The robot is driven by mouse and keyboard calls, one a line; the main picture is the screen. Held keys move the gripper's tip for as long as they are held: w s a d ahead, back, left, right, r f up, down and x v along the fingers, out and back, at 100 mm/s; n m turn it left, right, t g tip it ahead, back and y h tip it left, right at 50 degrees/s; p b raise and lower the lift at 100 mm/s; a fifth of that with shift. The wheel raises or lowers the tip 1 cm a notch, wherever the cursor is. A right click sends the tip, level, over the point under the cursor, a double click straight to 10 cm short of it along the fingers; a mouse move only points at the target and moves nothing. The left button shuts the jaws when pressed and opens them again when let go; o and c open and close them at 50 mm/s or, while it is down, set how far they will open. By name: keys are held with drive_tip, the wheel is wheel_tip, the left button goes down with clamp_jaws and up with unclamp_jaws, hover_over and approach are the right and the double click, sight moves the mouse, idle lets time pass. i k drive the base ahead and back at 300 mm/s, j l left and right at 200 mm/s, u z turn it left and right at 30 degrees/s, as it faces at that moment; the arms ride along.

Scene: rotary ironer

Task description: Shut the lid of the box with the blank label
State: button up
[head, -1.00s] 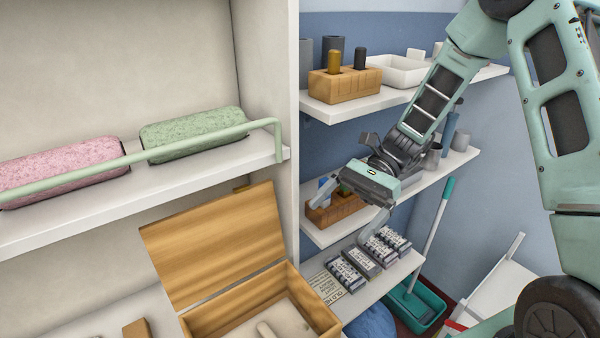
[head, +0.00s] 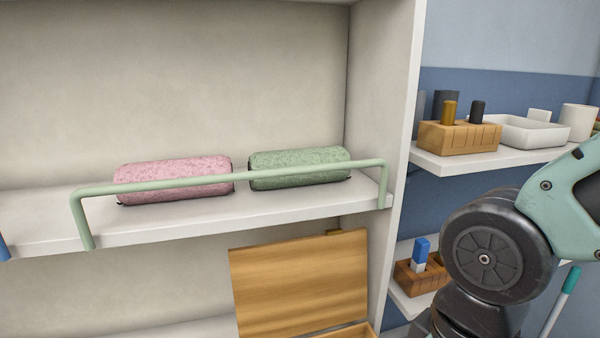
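A wooden box stands on the lower shelf at the bottom middle of the head view. Its lid (head: 300,285) is open and stands up, leaning back, with its plain wood face toward me. Only a bit of the box's rim (head: 357,331) shows at the bottom edge; the rest is cut off. No label shows on the part in view. My arm is at the right, and my gripper is out of the picture.
A shelf (head: 150,229) above the box holds a pink bundle (head: 175,179) and a green bundle (head: 300,167) behind a green rail (head: 79,215). An upright panel (head: 395,130) stands right of the box. Wall shelves beyond hold a wooden block (head: 459,139) and a white tray (head: 525,132).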

sight(286, 288)
drive_tip(key=j+u, duration=0.1)
drive_tip(key=u, duration=0.3)
drive_tip(key=k+j+u, duration=0.1)
drive_tip(key=u, duration=0.3)
drive_tip(key=j+u, duration=0.2)
drive_tip(key=u, duration=0.2)
drive_tip(key=j+u, duration=0.15)
drive_tip(key=u, duration=0.25)
